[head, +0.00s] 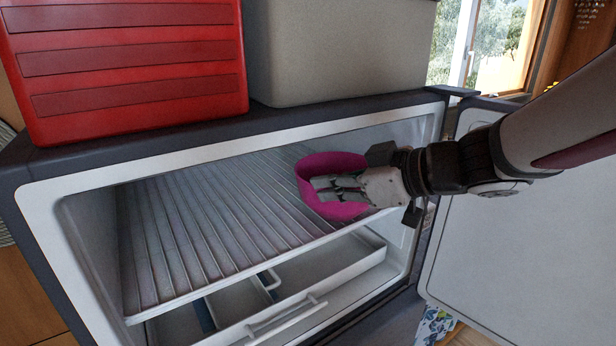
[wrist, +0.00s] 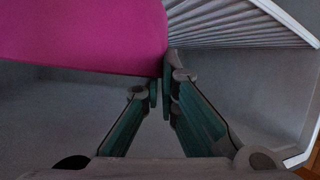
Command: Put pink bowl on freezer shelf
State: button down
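The pink bowl (head: 337,209) is inside the open freezer, at the right part of the wire freezer shelf (head: 215,215). Its opening is tilted toward the head camera. I cannot tell if it rests on the shelf or is held just above it. My gripper (head: 335,187) reaches in from the right, its fingers overlapping the bowl's opening. In the wrist view the bowl (wrist: 85,35) fills the upper left. My gripper's fingertips (wrist: 161,88) are close together there, pinching the bowl's wall at its right edge. The exact contact is partly hidden.
The open freezer door (head: 530,235) stands at the right, under my arm. A white drawer (head: 290,300) lies below the shelf. A red crate (head: 125,65) and a grey box (head: 340,50) stand on the freezer. The shelf's left and middle are empty.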

aim_at(307, 182)
jog(key=shift+w+a, duration=0.7)
jog(key=shift+a, duration=0.3)
jog(key=shift+w+a, duration=0.7)
jog(key=shift+a, duration=0.25)
jog(key=shift+f, duration=0.15)
jog(key=c, duration=1.8)
grip_release()
jog(key=p+v, duration=0.1)
jog(key=v, duration=1.1)
jog(key=shift+p, duration=0.4)
